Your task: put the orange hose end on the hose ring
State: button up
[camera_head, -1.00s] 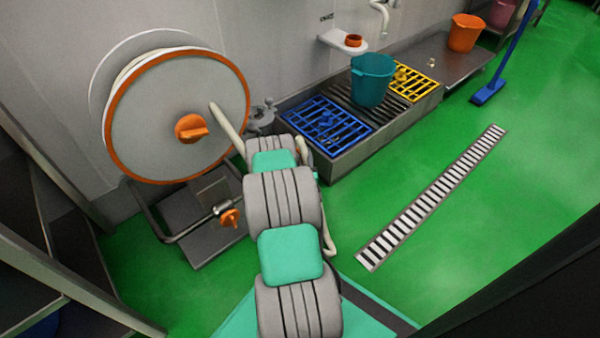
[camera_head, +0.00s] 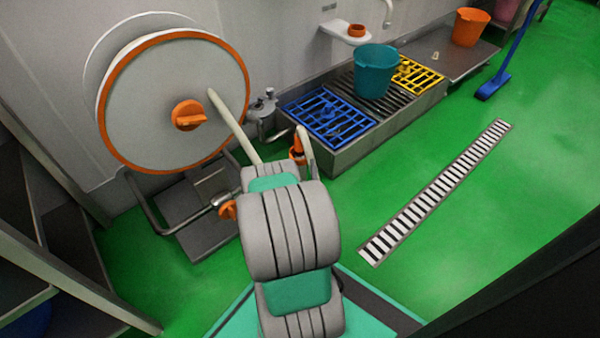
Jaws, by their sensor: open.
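The orange hose end (camera_head: 297,153) shows just beyond my arm, beside a cream length of hose (camera_head: 306,140); its lower part is hidden. Cream hose (camera_head: 235,127) also runs from the reel down behind my arm. An orange ring (camera_head: 356,30) sits on a white wall bracket (camera_head: 344,37) above the drain bench, which appears to be the hose ring. The hose end is apart from it, lower and to the left.
A large orange-rimmed reel (camera_head: 170,90) stands at the left. The drain bench has a blue grate (camera_head: 325,118), a yellow grate (camera_head: 420,77) and a teal bucket (camera_head: 375,70). An orange bucket (camera_head: 470,27) is farther right. The green floor (camera_head: 510,190) is open.

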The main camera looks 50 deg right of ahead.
aim_at(300, 140)
jog(key=w+d+r+m+g+h, duration=0.1)
jog(key=w+d+r+m+g, duration=0.2)
jog(key=m, duration=0.5)
jog(key=w+d+r+m+g, duration=0.1)
jog(key=w+r+m+g, duration=0.2)
jog(key=r+m, duration=0.35)
jog(key=w+a+r+m+y, duration=0.1)
jog(key=w+a+m+y, duration=0.25)
jog(key=a, duration=0.25)
jog(key=w+a+m+y, duration=0.2)
jog(key=a+m, duration=0.3)
jog(key=a, duration=0.2)
jog(key=s+a+r+m+g+y, duration=0.1)
jog(key=s+a+r+y, duration=0.15)
jog(key=a, duration=0.65)
jog(key=s+a+r+m+g+y, duration=0.15)
jog(key=a+y, duration=0.25)
jog(key=a, duration=0.6)
jog(key=s+a+r+g+y, duration=0.1)
jog(key=s+a+y, duration=0.1)
jog(key=s+a, duration=0.6)
jog(key=shift+s+a+r+y, duration=0.25)
jog(key=shift+s+a+y, duration=0.15)
jog(key=shift+a, duration=0.85)
jog(key=shift+w+m, duration=0.1)
jog(key=shift+m, duration=0.15)
